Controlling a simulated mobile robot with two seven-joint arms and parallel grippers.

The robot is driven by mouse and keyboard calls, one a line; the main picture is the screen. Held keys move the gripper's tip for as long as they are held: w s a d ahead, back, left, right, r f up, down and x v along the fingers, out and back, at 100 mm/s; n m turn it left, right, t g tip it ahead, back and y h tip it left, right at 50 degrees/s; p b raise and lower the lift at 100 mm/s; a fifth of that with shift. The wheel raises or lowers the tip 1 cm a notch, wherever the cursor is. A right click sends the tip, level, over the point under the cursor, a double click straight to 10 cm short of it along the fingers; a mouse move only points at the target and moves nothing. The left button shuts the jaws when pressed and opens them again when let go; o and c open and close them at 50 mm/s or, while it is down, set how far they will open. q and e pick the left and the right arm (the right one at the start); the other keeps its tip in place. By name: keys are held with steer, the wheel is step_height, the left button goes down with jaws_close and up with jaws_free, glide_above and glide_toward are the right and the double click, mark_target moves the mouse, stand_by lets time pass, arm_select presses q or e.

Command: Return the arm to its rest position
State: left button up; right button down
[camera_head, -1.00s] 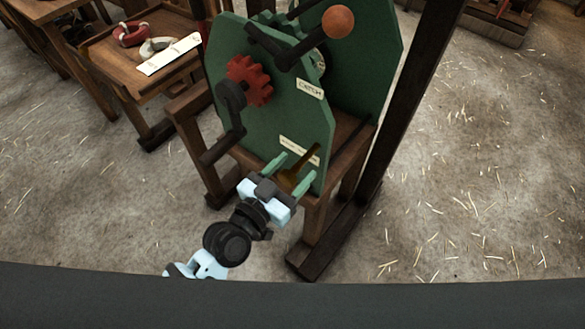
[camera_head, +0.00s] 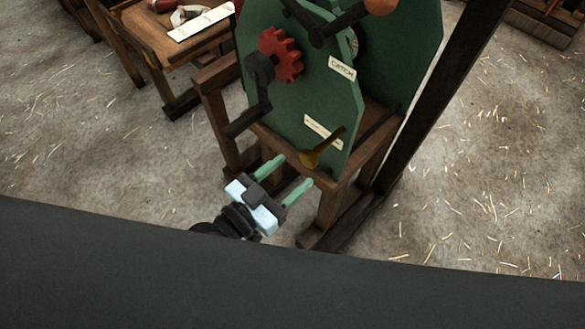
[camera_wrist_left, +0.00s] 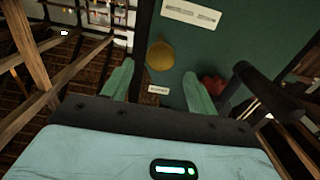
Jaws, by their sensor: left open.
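My left gripper (camera_head: 286,176) is open and empty in the head view, with its two green fingers apart. It is in front of and a little below a brass lever (camera_head: 322,149) on the green machine (camera_head: 300,115), clear of it. In the left wrist view, the gripper (camera_wrist_left: 158,92) shows its fingers either side, with the lever's round brass end (camera_wrist_left: 161,55) beyond them and a gap between. My right gripper is in neither view.
The machine stands on a wooden frame (camera_head: 262,135) with a red gear (camera_head: 280,54) and a dark crank (camera_head: 259,90). A dark post (camera_head: 425,100) rises at its right. A wooden table (camera_head: 150,50) is at upper left. Straw-strewn floor (camera_head: 500,170) at right is open.

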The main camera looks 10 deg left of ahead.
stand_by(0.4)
arm_select(q)
steer(key=s+a+f+n+g+y+p, duration=0.2)
steer(key=s+a+f, duration=0.5)
steer(key=s, duration=0.4)
steer(key=s+a+f+n+g+y+p, duration=0.3)
steer(key=s+a+f+y, duration=0.3)
steer(key=s, duration=0.5)
step_height(320, 180, down, 2)
steer(key=shift+s+a+f+g+y+p, duration=0.15)
steer(key=shift+a+g+y+p, duration=0.2)
steer(key=shift+a+p, duration=0.4)
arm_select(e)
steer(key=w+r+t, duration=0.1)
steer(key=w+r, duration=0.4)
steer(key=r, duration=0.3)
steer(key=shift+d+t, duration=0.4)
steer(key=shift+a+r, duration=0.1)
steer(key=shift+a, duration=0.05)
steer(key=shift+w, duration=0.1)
